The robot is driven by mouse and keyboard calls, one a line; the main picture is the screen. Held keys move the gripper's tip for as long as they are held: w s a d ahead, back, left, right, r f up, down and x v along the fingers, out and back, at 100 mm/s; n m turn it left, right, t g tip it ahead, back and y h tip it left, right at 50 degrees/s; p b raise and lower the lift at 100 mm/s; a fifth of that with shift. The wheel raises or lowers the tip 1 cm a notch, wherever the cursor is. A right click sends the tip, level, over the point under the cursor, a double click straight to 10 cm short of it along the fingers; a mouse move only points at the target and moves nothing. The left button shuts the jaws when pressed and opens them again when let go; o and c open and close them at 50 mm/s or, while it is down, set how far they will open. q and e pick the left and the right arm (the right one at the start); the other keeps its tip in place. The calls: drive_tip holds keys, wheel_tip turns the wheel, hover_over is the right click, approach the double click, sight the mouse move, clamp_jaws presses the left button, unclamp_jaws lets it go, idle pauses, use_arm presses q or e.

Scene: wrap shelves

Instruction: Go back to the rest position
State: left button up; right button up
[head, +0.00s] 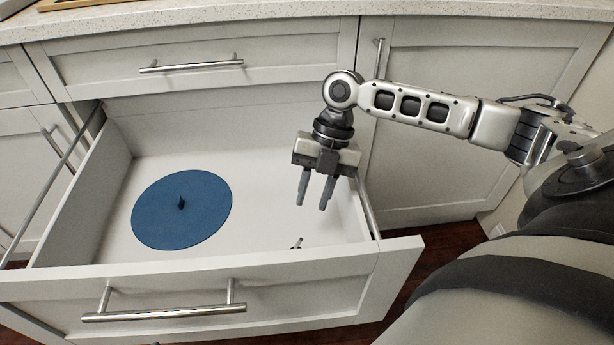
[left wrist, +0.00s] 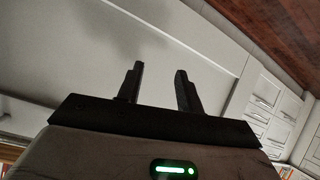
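My right gripper (head: 316,190) hangs over the right part of an open drawer (head: 330,292) in the head view. Its two fingers point down with a gap between them and hold nothing. A round blue lid (head: 165,215) with a small dark knob lies flat on the drawer floor, left of my right gripper and apart from it. My left gripper (left wrist: 158,85) shows only in the left wrist view. Its two dark fingers stand apart with nothing between them.
A speckled counter (head: 300,10) runs along the back above closed cabinets. A closed cabinet door (head: 440,170) stands right of the drawer. Dark wooden floor shows beside the drawer.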

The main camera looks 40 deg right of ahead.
drive_tip(key=shift+w+d+r, duration=0.15)
drive_tip(key=shift+d+r, duration=0.15)
drive_tip(key=shift+r, duration=0.35)
